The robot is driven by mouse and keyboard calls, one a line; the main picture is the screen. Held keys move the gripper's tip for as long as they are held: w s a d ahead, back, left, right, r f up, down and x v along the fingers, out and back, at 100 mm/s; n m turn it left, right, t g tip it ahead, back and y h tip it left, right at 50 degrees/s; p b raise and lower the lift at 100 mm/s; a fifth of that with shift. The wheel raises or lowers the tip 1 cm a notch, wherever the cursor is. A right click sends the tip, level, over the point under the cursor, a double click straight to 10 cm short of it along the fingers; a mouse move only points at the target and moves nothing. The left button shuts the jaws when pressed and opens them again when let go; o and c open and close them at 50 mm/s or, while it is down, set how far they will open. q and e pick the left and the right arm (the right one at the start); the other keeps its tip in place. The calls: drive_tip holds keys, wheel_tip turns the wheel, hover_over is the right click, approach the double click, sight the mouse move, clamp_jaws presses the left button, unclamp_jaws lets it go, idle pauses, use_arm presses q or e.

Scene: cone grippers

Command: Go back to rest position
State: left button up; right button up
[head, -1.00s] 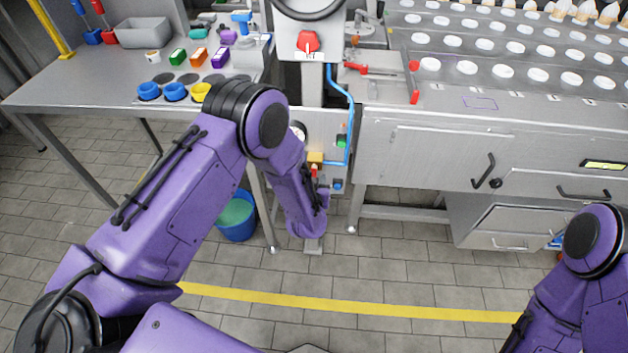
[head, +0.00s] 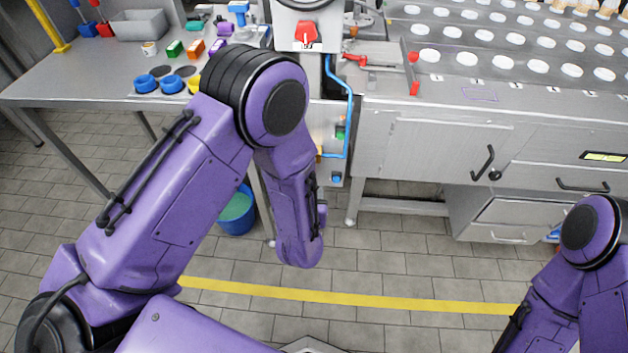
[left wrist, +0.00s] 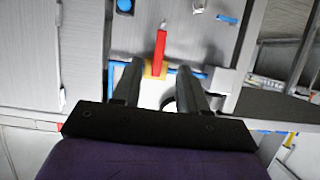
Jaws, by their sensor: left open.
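My left gripper (left wrist: 160,78) shows in the left wrist view. Its two dark fingers are apart with nothing held between them. A red part with a yellow base (left wrist: 160,52) on a grey panel shows beyond the fingertips; the gap to it is hard to judge. In the head view my left arm is bent down in front of the machine column, and its gripper is hidden behind the arm. My right arm shows only in part at the lower right of the head view; its gripper is out of the picture.
A side table (head: 60,95) with blue and yellow rings stands at the left. A machine with a red knob (head: 305,35) stands at the centre. A metal counter with many white cups (head: 535,66) is at the right. A blue bucket (head: 237,215) stands on the floor.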

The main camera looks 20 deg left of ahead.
use_arm(q)
drive_tip(key=s+a+f+n+g, duration=0.1)
drive_tip(key=s+a+f+g, duration=0.2)
drive_tip(key=s, duration=0.6)
drive_tip(key=s+a+f+n+g, duration=0.1)
drive_tip(key=s+a+f+g, duration=0.2)
drive_tip(key=s+f, duration=0.3)
drive_tip(key=s+a+f+n+g, duration=0.1)
drive_tip(key=s+a+f+g, duration=0.2)
drive_tip(key=s, duration=0.9)
wheel_tip(320, 180, down, 2)
drive_tip(key=a, duration=0.2)
drive_tip(key=shift+a+n+g, duration=0.35)
drive_tip(key=shift+n+g, duration=0.05)
drive_tip(key=shift+f, duration=0.1)
